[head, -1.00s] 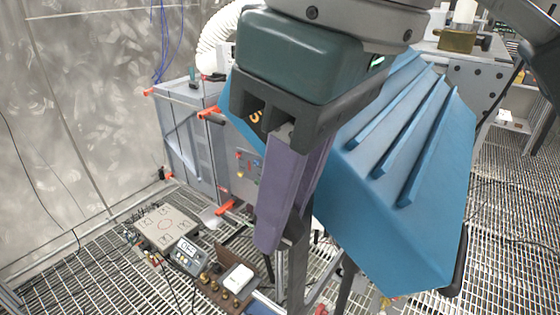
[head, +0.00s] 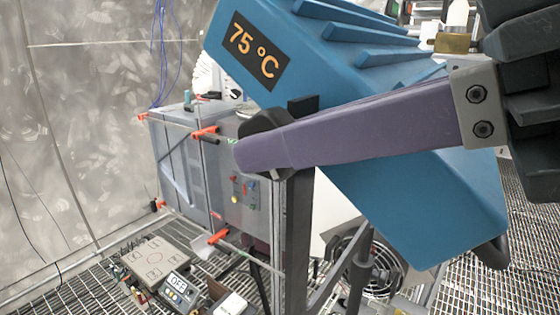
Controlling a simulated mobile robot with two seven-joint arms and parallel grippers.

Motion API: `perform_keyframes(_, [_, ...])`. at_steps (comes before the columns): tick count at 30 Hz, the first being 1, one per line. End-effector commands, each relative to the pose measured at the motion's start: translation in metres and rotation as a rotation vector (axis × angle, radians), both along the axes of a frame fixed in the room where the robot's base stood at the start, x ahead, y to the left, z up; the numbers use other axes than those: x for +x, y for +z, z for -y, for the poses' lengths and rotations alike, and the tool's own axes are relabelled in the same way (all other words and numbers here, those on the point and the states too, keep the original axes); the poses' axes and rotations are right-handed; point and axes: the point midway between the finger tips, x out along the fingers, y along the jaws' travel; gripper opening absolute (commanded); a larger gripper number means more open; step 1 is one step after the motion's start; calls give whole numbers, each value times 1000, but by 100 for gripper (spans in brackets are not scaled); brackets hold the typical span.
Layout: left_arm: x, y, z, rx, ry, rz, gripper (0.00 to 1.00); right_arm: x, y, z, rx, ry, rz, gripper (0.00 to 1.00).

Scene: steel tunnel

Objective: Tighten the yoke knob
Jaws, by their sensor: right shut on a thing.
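A blue ribbed housing (head: 430,205) with a "75 °C" display (head: 255,56) is carried on a dark upright post (head: 297,240). The black yoke knob (head: 264,122) is at the top of the post, beside the housing. My right gripper (head: 258,152) reaches in from the right. Its long purple finger lies across the front of the knob and hides part of it. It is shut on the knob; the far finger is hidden. My left gripper is not in view.
A grey cabinet (head: 182,150) with orange-red handles stands behind at the left. On the grating floor are a flat plate (head: 155,258), a small meter reading "OFF" (head: 178,287) and a white box (head: 232,304). A round fan (head: 372,262) is below the housing.

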Motion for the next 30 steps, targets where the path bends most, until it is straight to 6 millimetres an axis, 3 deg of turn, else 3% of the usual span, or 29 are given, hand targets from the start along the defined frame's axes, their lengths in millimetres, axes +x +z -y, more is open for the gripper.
perform_keyframes(6, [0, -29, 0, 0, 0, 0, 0, -1, -12, 1, 163, -1, 114, 0])
perform_keyframes(18, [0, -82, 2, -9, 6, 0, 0, -1, -13, 1, 387, 1, 282, 0])
perform_keyframes(30, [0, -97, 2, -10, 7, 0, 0, -1, -9, 1, 462, 2, 336, 0])
